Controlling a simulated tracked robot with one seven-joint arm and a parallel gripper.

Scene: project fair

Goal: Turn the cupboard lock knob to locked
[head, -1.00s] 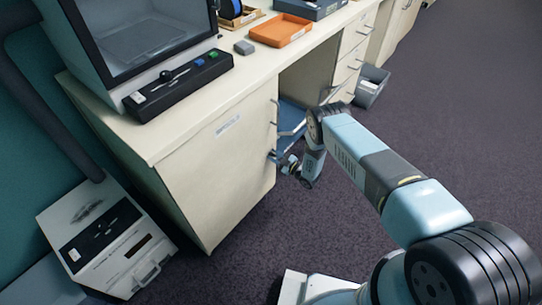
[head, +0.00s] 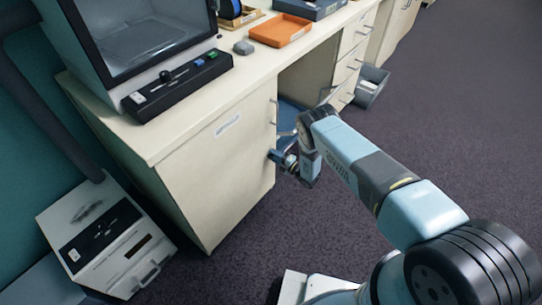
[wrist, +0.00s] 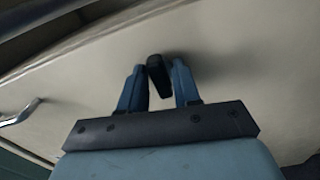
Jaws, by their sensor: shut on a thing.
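The black lock knob (wrist: 157,70) sits on the pale cupboard door (wrist: 245,75) in the wrist view, tilted slightly. My gripper (wrist: 160,82) has its two blue fingers on either side of the knob and is shut on it. In the head view my gripper (head: 275,157) is at the right edge of the cupboard (head: 215,165), below a metal handle. The knob is hidden there behind my gripper. I cannot read any lock marking.
A metal handle (wrist: 20,113) shows at the left of the wrist view. A grey bin (head: 371,85) stands by the drawers at the back. A white box-shaped machine (head: 105,240) stands on the floor at left. The carpet at right is clear.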

